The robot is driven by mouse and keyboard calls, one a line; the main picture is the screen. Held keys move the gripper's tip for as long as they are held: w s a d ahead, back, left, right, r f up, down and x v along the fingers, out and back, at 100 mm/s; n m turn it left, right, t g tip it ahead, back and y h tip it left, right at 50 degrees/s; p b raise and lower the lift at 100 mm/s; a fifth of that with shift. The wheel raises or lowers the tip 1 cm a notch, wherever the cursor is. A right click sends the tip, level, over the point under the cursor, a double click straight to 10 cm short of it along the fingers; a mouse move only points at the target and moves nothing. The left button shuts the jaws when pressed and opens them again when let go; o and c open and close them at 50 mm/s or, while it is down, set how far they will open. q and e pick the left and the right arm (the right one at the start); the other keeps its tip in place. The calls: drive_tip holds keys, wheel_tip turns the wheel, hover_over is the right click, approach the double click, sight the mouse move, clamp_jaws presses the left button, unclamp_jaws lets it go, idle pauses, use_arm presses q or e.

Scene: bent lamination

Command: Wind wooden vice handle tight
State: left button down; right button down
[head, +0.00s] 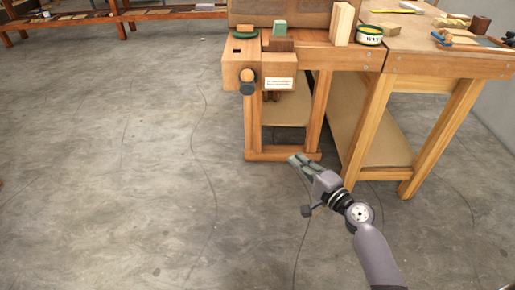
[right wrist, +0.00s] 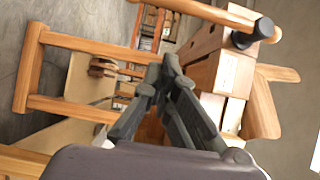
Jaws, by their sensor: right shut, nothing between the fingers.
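The wooden vice (head: 236,70) is at the left front corner of the workbench in the head view. Its wooden handle (head: 247,75) points toward me, with a dark knob (head: 247,89) at its end. In the right wrist view the handle (right wrist: 215,12) crosses the top edge, with a dark knob beside the vice block (right wrist: 205,75). My right gripper (head: 297,161) is shut and empty, low in front of the bench and apart from the handle. Its fingers (right wrist: 167,68) also show in the right wrist view. My left gripper is out of view.
The bench legs (head: 317,110) and lower rail stand just beyond my right gripper. Wood blocks (head: 342,22) and a tin (head: 369,35) stand on top. The concrete floor (head: 120,160) to the left is clear.

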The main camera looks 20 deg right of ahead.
drive_tip(key=s+a+x, duration=0.1)
drive_tip(key=a+x, duration=0.1)
drive_tip(key=x, duration=1.1)
drive_tip(key=shift+a+r, duration=0.3)
drive_tip(key=shift+f, duration=0.1)
drive_tip(key=shift+w+a+m+b, duration=0.15)
drive_tip(key=shift+a+m+b, duration=0.15)
drive_tip(key=shift+a+b, duration=0.1)
drive_tip(key=shift+a+f, duration=0.1)
drive_tip(key=shift+a, duration=0.05)
